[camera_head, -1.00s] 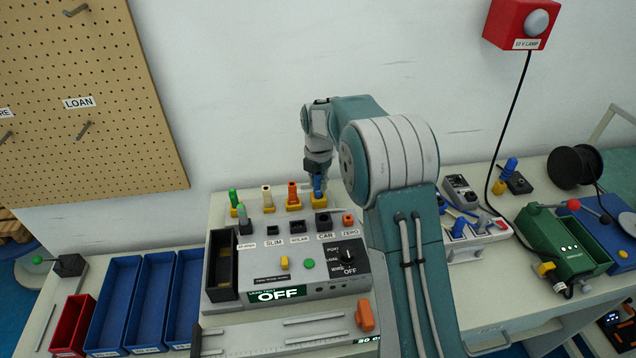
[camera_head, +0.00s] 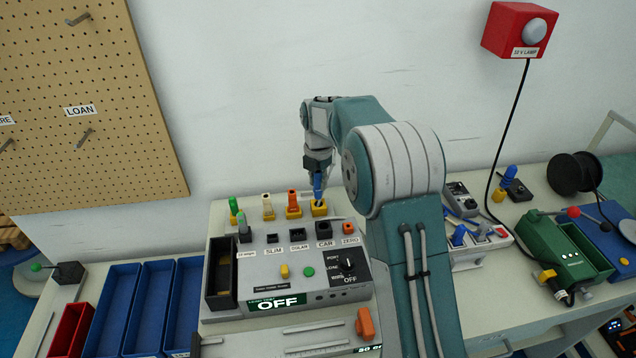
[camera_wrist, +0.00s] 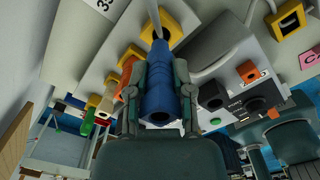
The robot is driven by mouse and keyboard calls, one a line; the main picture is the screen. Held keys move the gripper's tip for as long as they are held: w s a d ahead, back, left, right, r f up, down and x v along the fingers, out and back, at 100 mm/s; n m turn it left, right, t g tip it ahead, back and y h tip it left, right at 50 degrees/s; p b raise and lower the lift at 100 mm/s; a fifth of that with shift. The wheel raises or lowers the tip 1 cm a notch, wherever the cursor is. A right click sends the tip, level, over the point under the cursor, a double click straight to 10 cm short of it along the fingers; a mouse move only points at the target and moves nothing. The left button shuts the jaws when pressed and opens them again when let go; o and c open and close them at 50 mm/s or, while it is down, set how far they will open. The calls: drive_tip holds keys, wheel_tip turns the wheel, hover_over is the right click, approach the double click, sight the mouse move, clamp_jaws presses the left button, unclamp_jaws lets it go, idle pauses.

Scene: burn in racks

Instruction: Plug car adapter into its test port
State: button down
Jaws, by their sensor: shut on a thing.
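The blue car adapter (camera_head: 318,187) is upright in my gripper (camera_head: 317,174), right above its yellow holder (camera_head: 319,209) in the back row. In the wrist view my gripper (camera_wrist: 160,88) is shut around the adapter's body (camera_wrist: 160,100), one finger on each side. A thin pale tip points from the adapter toward the yellow holder (camera_wrist: 172,28); I cannot tell whether it is clear of it. The dark CAR port (camera_head: 323,229) is empty, just in front of the holder on the grey tester.
Orange (camera_head: 292,200), cream (camera_head: 267,204) and green (camera_head: 233,206) adapters stand in holders to the left. The orange ZERO port (camera_head: 348,228) is right of the CAR port. A selector knob (camera_head: 347,264) and an OFF display (camera_head: 278,302) are on the tester front.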

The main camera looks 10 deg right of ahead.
drive_tip(key=s+r, duration=0.9)
drive_tip(key=s, duration=0.2)
drive_tip(key=shift+s+a, duration=0.25)
drive_tip(key=shift+a, duration=0.15)
drive_tip(key=shift+f, duration=2.85)
drive_tip(key=c, duration=1.3)
unclamp_jaws()
clamp_jaws()
